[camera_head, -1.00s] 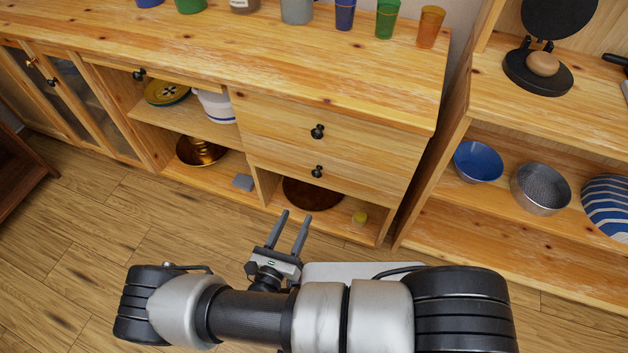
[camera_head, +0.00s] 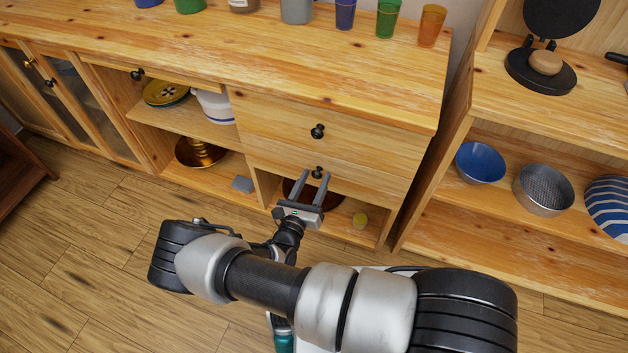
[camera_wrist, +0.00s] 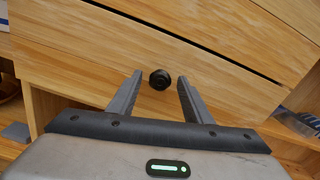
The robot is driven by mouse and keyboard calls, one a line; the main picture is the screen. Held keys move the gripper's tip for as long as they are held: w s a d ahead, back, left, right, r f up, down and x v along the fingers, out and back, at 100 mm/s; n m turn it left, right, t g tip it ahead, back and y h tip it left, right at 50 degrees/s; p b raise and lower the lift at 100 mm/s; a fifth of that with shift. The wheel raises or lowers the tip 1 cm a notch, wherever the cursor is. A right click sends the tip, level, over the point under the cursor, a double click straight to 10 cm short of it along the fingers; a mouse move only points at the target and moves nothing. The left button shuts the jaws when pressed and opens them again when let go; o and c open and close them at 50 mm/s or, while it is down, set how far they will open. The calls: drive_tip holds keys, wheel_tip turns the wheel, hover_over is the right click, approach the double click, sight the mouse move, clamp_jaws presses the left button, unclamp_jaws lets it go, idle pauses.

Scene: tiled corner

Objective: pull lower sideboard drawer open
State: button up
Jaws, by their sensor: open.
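The lower drawer (camera_head: 372,183) of the wooden sideboard has a small round black knob (camera_head: 317,172). The drawer front looks flush with the sideboard, so it is shut. The upper drawer (camera_head: 270,119) above it has its own black knob (camera_head: 317,131) and is also shut. My gripper (camera_head: 316,175) is open and empty, with its fingers pointing at the lower drawer's knob. In the wrist view the lower knob (camera_wrist: 159,79) shows between and slightly beyond the tips of my open gripper (camera_wrist: 158,80). I cannot tell whether the fingers touch the drawer front.
Several cups stand on the sideboard top (camera_head: 270,55). A shelf unit with a blue bowl (camera_head: 480,162) stands at right. Floor at left (camera_head: 90,245) is clear.

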drive_tip(key=shift+c, duration=0.2)
clamp_jaws()
drive_tip(key=shift+s, duration=0.15)
